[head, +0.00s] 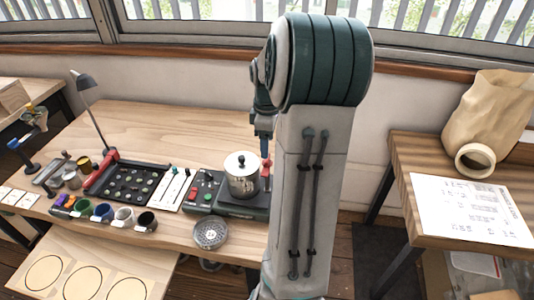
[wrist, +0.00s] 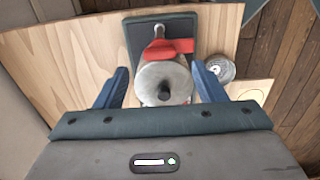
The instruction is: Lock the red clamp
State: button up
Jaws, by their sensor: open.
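The red clamp (wrist: 178,46) shows in the wrist view just beyond the metal canister (wrist: 163,80), with a flat red arm pointing right. In the head view a red part of the clamp (head: 266,172) shows at the right side of the canister (head: 241,183). The canister has a lid with a black knob and stands on a dark base (head: 228,207). My gripper (wrist: 161,70) is open, its blue fingers apart on either side of the canister in the picture. I cannot tell their height above it. My arm hides part of this area in the head view.
A round metal dish (head: 210,233) stands close to the base. Left of it are a dark sample tray (head: 132,186), several coloured cups and a lamp (head: 88,95). The back of the table (head: 165,125) is clear. A side table with a paper sheet (head: 470,209) and sack stands right.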

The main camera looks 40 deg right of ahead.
jog(key=shift+f, duration=2.6)
jog(key=c, duration=1)
